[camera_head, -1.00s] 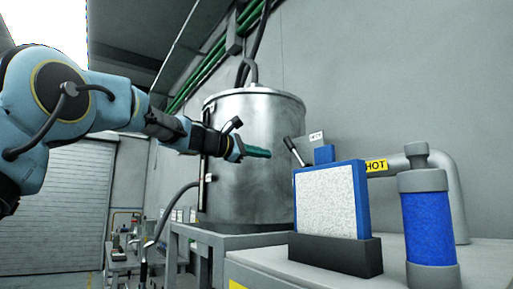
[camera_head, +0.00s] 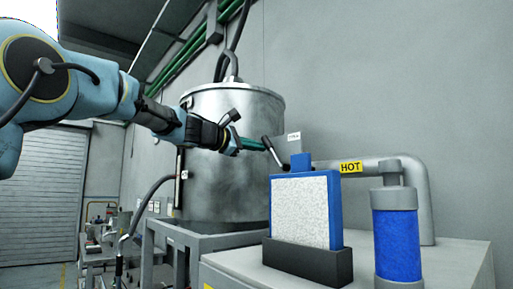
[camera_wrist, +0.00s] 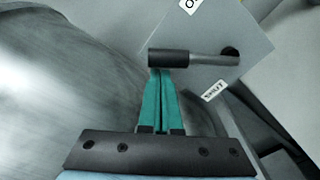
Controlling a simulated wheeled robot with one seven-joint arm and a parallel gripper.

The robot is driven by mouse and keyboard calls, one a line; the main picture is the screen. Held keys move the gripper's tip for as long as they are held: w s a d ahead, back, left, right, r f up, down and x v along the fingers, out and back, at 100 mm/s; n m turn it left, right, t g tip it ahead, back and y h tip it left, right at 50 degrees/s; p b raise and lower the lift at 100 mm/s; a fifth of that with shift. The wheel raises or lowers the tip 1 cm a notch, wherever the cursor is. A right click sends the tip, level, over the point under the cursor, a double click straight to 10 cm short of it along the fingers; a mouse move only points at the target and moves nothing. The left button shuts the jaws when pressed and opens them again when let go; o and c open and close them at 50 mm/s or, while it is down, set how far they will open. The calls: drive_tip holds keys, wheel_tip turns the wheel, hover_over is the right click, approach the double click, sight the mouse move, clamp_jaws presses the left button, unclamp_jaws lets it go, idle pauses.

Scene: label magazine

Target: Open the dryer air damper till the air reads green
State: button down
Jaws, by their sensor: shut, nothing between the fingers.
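The damper lever has a black grip (camera_wrist: 168,56) on a grey rod (camera_wrist: 205,60), which runs to a pivot on a grey plate (camera_wrist: 232,32). A SHUT label (camera_wrist: 214,91) and a partly cut-off label starting with O (camera_wrist: 189,5) are on the plate. In the head view, the lever (camera_head: 275,153) leans up to the left. My gripper (camera_wrist: 160,74) has its teal fingers shut and empty. Their tips meet the grip's edge in the wrist view; I cannot tell if they touch. The gripper also shows in the head view (camera_head: 264,146). A clear-looking cylinder (camera_head: 396,243) is blue.
A white panel in a blue frame (camera_head: 305,210) stands on the bench (camera_head: 440,270), below and right of my gripper. A grey pipe (camera_head: 418,190) with a HOT label (camera_head: 351,167) runs behind it. A large metal tank (camera_head: 228,180) stands close behind my arm.

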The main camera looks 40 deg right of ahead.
sight(266, 138)
drive_tip(key=s+r+m+b, duration=0.1)
drive_tip(key=s+m+b, duration=0.1)
drive_tip(key=m+b, duration=0.1)
drive_tip(key=shift+s+r+b, duration=0.15)
drive_tip(key=shift+r+b, duration=0.05)
drive_tip(key=shift+b, duration=0.35)
drive_tip(key=shift+s+r+m, duration=0.25)
drive_tip(key=shift+r+m, duration=0.15)
drive_tip(key=shift+w, duration=0.1)
